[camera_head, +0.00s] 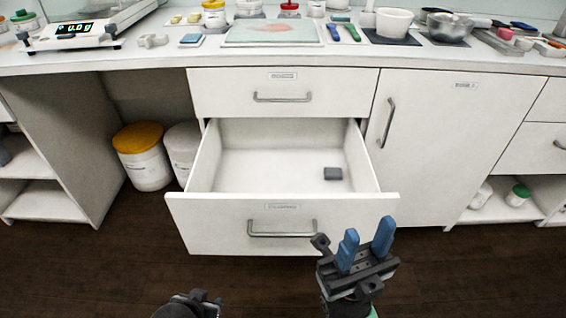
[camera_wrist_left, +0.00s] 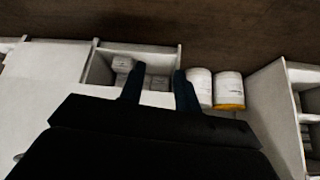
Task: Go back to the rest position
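My right gripper (camera_head: 368,245) stands in front of the open drawer at the lower right of the head view. Its two blue fingers are apart with nothing between them. My left gripper (camera_head: 198,303) shows only as a dark part at the bottom edge of the head view. In the left wrist view its two dark blue fingers (camera_wrist_left: 160,88) are apart, and I see nothing held between them. The open drawer (camera_head: 282,226) is pulled out under a closed one. A small dark grey block (camera_head: 333,173) lies inside it at the right.
The counter (camera_head: 300,60) carries a scale (camera_head: 75,30), a board (camera_head: 272,33), bowls and tools. A yellow-lidded bucket (camera_head: 143,160) and a white bucket (camera_head: 183,148) stand left of the drawer. A cabinet door (camera_head: 430,140) is closed at right. Bare dark floor (camera_head: 90,265) lies at lower left.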

